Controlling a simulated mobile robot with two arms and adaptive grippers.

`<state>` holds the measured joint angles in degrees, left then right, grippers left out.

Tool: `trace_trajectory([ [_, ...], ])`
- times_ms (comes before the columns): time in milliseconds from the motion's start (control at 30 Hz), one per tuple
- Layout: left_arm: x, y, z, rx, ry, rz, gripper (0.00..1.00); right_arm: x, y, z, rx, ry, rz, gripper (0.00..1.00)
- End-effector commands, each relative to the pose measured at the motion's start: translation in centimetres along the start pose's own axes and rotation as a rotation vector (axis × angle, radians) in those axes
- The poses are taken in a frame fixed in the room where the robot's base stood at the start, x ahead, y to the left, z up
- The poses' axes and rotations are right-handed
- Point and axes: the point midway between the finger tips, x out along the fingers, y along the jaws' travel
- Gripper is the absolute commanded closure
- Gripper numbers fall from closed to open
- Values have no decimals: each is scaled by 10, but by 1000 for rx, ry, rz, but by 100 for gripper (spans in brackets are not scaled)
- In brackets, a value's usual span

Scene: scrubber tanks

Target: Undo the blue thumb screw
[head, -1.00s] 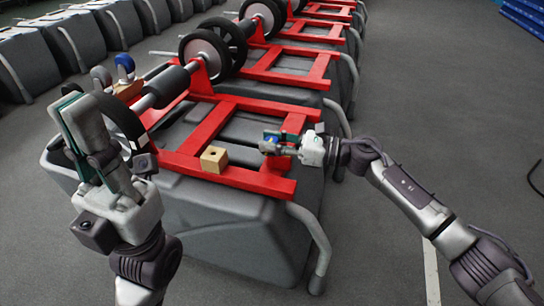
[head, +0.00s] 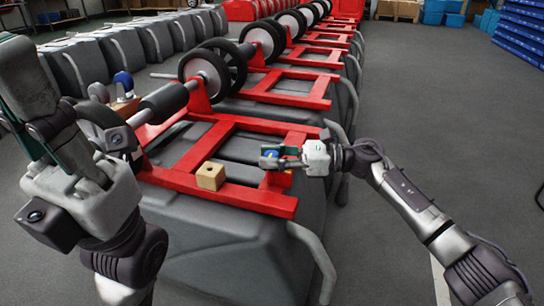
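A small blue piece, which looks like the blue thumb screw (head: 271,154), shows at the right part of the near red frame (head: 245,198). My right gripper (head: 268,156) reaches in from the right, with its fingers on either side of this blue piece. The fingers hide most of it, and I cannot tell whether they press on it. My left gripper (head: 28,85) is raised at the left edge, pointing up, well away from the red frame. Its fingertips are cut off or overlapping, so its opening is unclear.
A wooden block (head: 211,176) sits on the frame's near bar. Another blue-topped knob (head: 123,82) stands on a wooden piece behind my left gripper. The frame sits on a grey tank (head: 220,245). More tanks with red frames and black wheels (head: 212,72) line up behind.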

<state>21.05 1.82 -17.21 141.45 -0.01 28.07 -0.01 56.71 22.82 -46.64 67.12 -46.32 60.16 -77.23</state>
Motion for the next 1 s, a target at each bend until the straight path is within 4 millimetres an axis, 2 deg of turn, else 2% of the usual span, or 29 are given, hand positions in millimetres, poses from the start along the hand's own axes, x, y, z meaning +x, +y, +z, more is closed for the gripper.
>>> trace_trajectory([
  [33, 0, 0, 0, 0, 0, 0, 100, 0, 0, 0, 0, 0, 0, 51],
  [100, 0, 0, 0, 0, 0, 0, 100, 0, 0, 0, 0, 0, -1, 43],
  [467, 0, 0, 1, 0, -2, -1, 100, -6, -1, 1, -1, -1, -3, 43],
  [567, 0, 0, 0, 0, -2, -1, 100, -18, -1, 1, -1, -1, -4, 43],
  [800, 0, 0, 0, 0, -1, -1, 100, -70, -1, 0, 0, 0, -6, 43],
  [1000, 0, 0, 0, 0, -1, -1, 100, -104, 0, 0, 0, -1, -3, 43],
])
